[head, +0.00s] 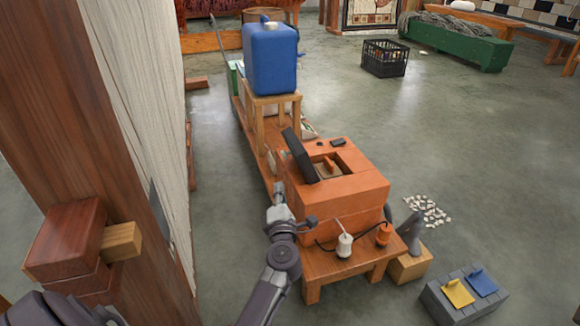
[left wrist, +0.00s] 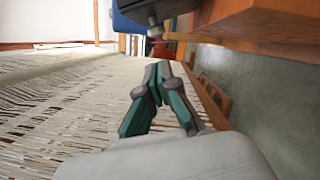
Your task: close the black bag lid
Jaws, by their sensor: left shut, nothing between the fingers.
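A black lid (head: 298,155) stands open and tilted at the left side of an opening in the top of an orange box (head: 345,190). Wooden-looking pieces show inside the opening. My left gripper (head: 279,188) is at the left side of the box, below the lid, and looks apart from the lid. In the left wrist view its teal fingers (left wrist: 162,75) are together with nothing between them. A dark part at the top of that view may belong to the lid; I cannot tell. My right gripper is not in view.
A blue canister (head: 270,58) stands behind. White loom threads (left wrist: 60,105) run close left of my gripper. Floor at right is mostly free.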

